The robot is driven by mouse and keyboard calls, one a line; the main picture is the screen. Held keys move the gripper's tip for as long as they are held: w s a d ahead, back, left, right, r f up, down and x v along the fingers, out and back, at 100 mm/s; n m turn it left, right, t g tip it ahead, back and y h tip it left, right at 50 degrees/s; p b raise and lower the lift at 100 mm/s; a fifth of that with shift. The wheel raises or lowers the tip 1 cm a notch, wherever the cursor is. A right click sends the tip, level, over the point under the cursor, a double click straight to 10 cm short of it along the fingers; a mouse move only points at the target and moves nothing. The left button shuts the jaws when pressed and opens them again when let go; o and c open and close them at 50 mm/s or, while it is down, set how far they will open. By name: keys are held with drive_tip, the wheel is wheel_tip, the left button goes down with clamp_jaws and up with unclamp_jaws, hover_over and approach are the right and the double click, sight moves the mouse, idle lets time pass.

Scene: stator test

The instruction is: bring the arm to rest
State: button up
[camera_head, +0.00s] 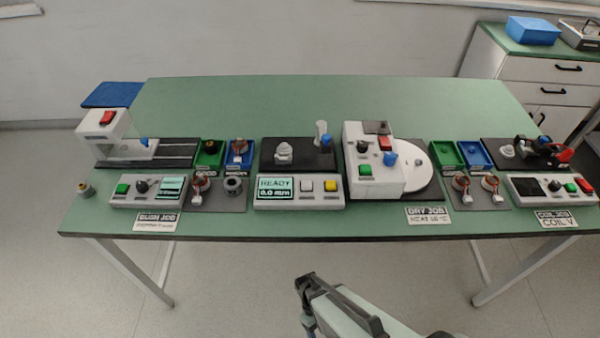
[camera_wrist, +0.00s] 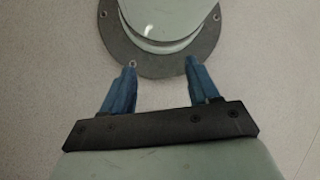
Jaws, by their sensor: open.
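My gripper shows in the wrist view (camera_wrist: 160,88) with its two blue fingers apart and nothing between them. Beyond the fingertips are a round dark flange and a pale green rounded part, which look like my own base, over the bare floor. In the head view my arm (camera_head: 345,310) is at the bottom middle, in front of the table's front edge and apart from it. The fingertips cannot be made out in the head view. The green table (camera_head: 330,100) carries the test stations, and my arm touches none of them.
Stations line the table's front half: a left press (camera_head: 103,125), a READY display box (camera_head: 298,192), a white machine with a round plate (camera_head: 418,165), and a coil control box (camera_head: 552,188). Green and blue bins stand between them. The table's back half and the floor in front are clear.

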drive_tip(key=d+r+m+y, duration=0.3)
drive_tip(key=d+r+m, duration=0.1)
drive_tip(key=d+m, duration=0.4)
drive_tip(key=shift+d, duration=1)
